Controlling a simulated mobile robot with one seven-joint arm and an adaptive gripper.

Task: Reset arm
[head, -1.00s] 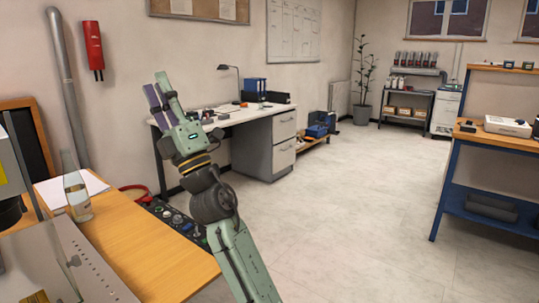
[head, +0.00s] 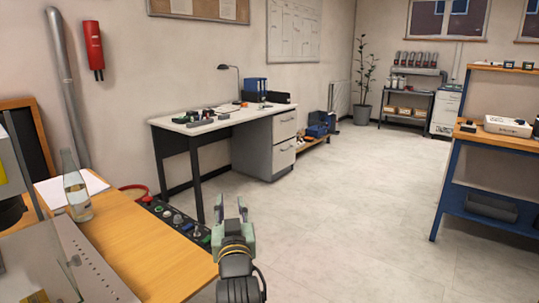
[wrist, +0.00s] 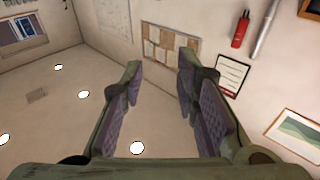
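My gripper (head: 231,212) is low in the middle of the head view, pointing up, just right of the wooden table's corner. Its two fingers stand apart with nothing between them. In the wrist view the purple finger pads (wrist: 165,95) are also apart and empty. That view looks toward the ceiling and upper wall. My gripper touches nothing that I can see.
The wooden table (head: 150,262) at left carries a glass bottle (head: 76,190), paper and a control panel (head: 178,222). A white desk (head: 178,126) stands behind. A blue-framed workbench (head: 490,140) is at right. The floor (head: 350,210) between is clear.

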